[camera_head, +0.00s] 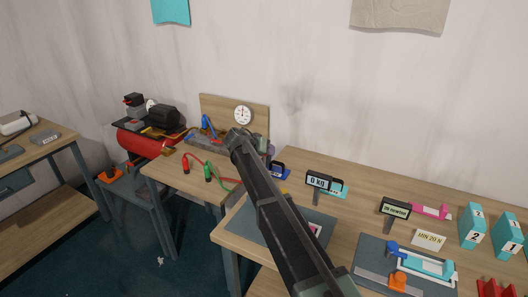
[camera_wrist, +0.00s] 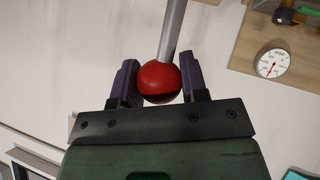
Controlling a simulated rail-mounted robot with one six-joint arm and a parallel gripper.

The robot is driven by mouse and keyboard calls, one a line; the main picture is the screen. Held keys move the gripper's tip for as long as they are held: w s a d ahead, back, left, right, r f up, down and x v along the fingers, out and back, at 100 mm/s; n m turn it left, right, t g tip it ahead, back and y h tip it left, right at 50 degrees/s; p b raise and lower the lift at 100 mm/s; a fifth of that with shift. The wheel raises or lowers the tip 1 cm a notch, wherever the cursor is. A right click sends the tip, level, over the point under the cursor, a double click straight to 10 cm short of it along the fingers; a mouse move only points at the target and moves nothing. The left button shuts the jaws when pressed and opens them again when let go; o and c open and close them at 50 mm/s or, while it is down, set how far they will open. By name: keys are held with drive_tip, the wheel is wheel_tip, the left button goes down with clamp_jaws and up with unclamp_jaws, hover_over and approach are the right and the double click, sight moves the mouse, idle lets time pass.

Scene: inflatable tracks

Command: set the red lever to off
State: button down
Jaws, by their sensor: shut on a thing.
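The red ball knob of the red lever (camera_wrist: 160,78) sits between the two dark fingers of my gripper (camera_wrist: 159,68) in the wrist view. My gripper is shut on it. A grey metal rod (camera_wrist: 173,28) runs up from the knob and out of the picture. In the head view my arm reaches towards the back table, and its far end lies in front of the wooden gauge board (camera_head: 262,104). My fingers and the lever cannot be made out there. The lever's base and its off mark are not visible.
A round white gauge (camera_head: 243,115) is on the board. A compressor with a red tank (camera_head: 148,146) stands left of it. Red (camera_head: 186,167) and green hose ends (camera_head: 208,172) are on the table. The right table holds a scale display (camera_head: 319,180) and teal numbered blocks (camera_head: 473,226).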

drive_tip(key=shift+w, duration=0.1)
drive_tip(key=c, duration=0.6)
unclamp_jaws()
drive_tip(key=shift+w+d+f, duration=0.1)
drive_tip(key=shift+c, duration=0.2)
drive_tip(key=p+v, duration=0.6)
drive_tip(key=v, duration=0.5)
